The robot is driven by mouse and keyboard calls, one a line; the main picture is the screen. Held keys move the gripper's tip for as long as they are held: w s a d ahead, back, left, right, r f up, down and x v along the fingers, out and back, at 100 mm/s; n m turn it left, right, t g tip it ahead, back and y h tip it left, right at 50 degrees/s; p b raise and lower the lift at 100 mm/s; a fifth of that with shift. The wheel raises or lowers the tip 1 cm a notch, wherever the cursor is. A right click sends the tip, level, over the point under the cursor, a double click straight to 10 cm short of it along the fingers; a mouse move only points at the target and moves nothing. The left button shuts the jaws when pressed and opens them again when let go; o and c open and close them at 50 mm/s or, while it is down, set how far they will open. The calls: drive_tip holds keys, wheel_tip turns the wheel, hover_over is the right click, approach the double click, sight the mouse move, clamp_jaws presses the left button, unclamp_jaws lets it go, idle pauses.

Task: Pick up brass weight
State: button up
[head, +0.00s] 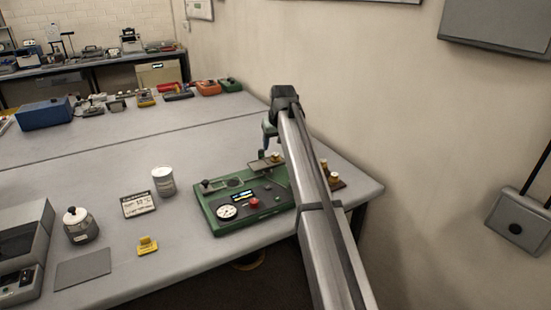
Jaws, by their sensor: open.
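Several small brass weights are in view. One brass weight (276,157) sits on the flat plate (265,164) at the back of the green apparatus (220,212). Others (333,178) stand on a dark brown holder right of my arm, which is partly hidden by the arm. My gripper (266,147) points down just above and behind the plate, close to the brass weight on it. It is open and I see nothing held in it. The arm hides part of the apparatus's right side, and the exact gap between fingers and weight is unclear.
A wall runs close along the right. The table behind the can is mostly clear.

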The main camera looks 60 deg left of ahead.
sight(276, 154)
drive_tip(key=shift+w+x, duration=0.2)
drive_tip(key=shift+x, duration=1.15)
drive_tip(key=shift+w+x, duration=0.15)
drive_tip(key=shift+x, duration=1.25)
drive_tip(key=shift+d, duration=0.15)
drive_tip(key=shift+c, duration=0.2)
clamp_jaws()
